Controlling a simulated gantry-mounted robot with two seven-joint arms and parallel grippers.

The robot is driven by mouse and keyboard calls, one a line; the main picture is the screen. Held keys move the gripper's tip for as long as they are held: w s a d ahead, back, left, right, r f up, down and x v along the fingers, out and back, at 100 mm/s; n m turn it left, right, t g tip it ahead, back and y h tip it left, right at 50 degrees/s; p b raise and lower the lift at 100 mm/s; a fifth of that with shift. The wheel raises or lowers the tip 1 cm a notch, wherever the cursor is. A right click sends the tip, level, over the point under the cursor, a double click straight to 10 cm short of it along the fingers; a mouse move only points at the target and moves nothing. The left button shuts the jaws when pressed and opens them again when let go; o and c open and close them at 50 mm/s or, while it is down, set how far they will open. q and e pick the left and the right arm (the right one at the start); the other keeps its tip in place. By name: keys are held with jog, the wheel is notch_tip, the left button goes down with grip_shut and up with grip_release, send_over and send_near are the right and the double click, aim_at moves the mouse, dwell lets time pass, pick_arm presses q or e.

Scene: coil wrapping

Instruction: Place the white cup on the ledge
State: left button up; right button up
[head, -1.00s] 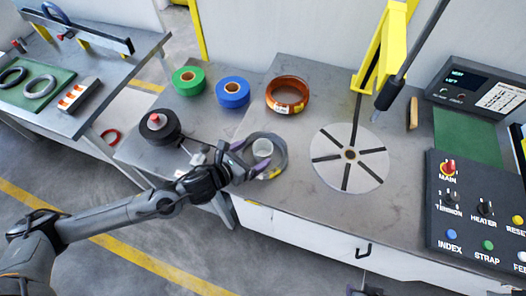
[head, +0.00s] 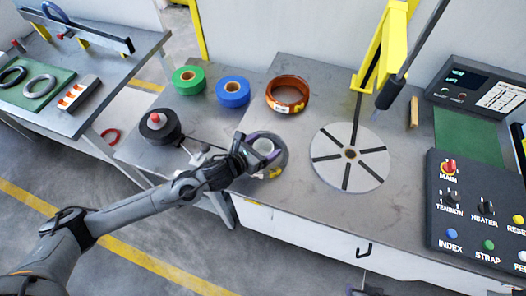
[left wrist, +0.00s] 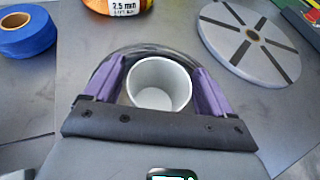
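The white cup (head: 263,146) stands upright near the left front edge of the grey worktop, inside a dark grey coil (head: 282,157). My left gripper (head: 258,148) is over the coil with its purple-lined fingers on either side of the cup. In the left wrist view, the empty cup (left wrist: 160,83) is between the fingers (left wrist: 157,88), which are spread wide; I cannot tell whether they touch it. The coil (left wrist: 150,50) curves behind the cup. No separate ledge can be made out with certainty.
A copper-orange coil (head: 287,106), blue roll (head: 233,103) and green roll (head: 203,76) are behind the cup. A slotted turntable (head: 374,172) lies to the right, under a yellow arm (head: 385,50). A control panel (head: 468,235) is at far right. The worktop between coil and turntable is clear.

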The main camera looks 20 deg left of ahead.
pick_arm(q)
jog(key=c, duration=0.9)
